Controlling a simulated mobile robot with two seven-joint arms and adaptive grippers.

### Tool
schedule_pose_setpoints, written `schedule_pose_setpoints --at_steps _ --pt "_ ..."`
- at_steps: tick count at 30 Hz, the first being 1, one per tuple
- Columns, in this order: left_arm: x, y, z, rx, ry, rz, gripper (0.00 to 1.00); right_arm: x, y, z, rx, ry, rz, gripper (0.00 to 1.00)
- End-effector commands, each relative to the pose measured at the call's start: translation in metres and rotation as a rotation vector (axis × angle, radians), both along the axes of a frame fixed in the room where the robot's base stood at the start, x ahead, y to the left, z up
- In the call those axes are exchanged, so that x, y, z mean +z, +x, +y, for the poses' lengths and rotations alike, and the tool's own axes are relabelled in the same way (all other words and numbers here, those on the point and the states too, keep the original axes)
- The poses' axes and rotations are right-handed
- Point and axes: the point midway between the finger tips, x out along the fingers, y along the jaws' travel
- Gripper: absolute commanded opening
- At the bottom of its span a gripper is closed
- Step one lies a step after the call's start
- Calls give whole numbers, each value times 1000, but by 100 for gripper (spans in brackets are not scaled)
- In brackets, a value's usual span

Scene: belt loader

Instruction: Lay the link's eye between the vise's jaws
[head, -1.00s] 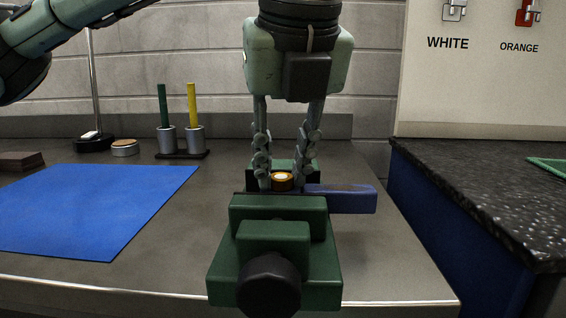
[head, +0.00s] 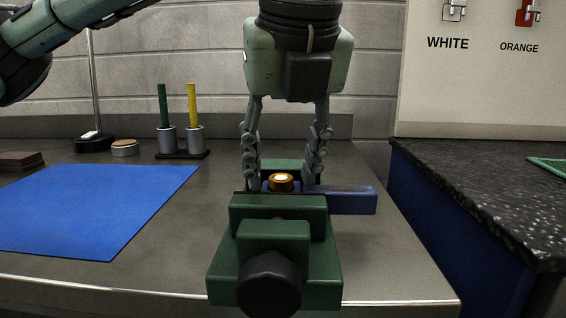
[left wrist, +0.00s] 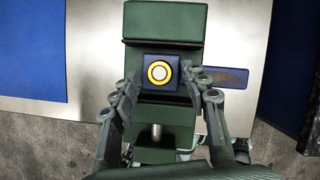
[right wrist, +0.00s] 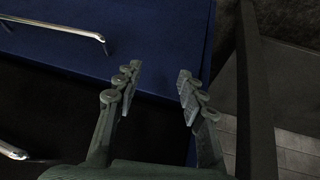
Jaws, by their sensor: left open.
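The green vise (head: 275,238) stands near the bench's front edge, its black screw knob toward me. The link is a blue bar (head: 352,199) reaching out to the right of the vise. Its eye, with a brass ring and pale centre (head: 281,182), lies between the vise's jaws; it also shows from above in the left wrist view (left wrist: 160,72). My left gripper (head: 281,177) points down over the vise, open, with one finger on each side of the eye and gaps between. My right gripper (right wrist: 157,72) is open and empty, seen only in the right wrist view.
A blue mat (head: 95,205) lies on the bench to the left. Behind it stand a holder with green and yellow rods (head: 182,153), a small round tin (head: 124,148) and a rod stand (head: 93,143). A dark speckled counter (head: 480,200) is at the right.

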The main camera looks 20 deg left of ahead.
Motion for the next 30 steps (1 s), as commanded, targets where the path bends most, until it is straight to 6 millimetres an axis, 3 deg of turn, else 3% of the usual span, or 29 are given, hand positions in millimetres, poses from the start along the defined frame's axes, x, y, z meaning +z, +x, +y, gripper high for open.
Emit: schedule_pose_setpoints --at_steps 5,15,18,30 --pt "19 -5 -5 -2 -2 -4 45 -1 -9 -10 -25 -17 48 40" --pt "88 -32 -19 -1 2 -4 45 -14 -46 -35 -84 -63 222 40" --pt "101 -36 -22 -1 2 -2 45 -22 -43 -34 -82 -59 226 40" --pt "111 -41 -24 -1 1 1 45 -30 -40 -34 -79 -55 226 40"
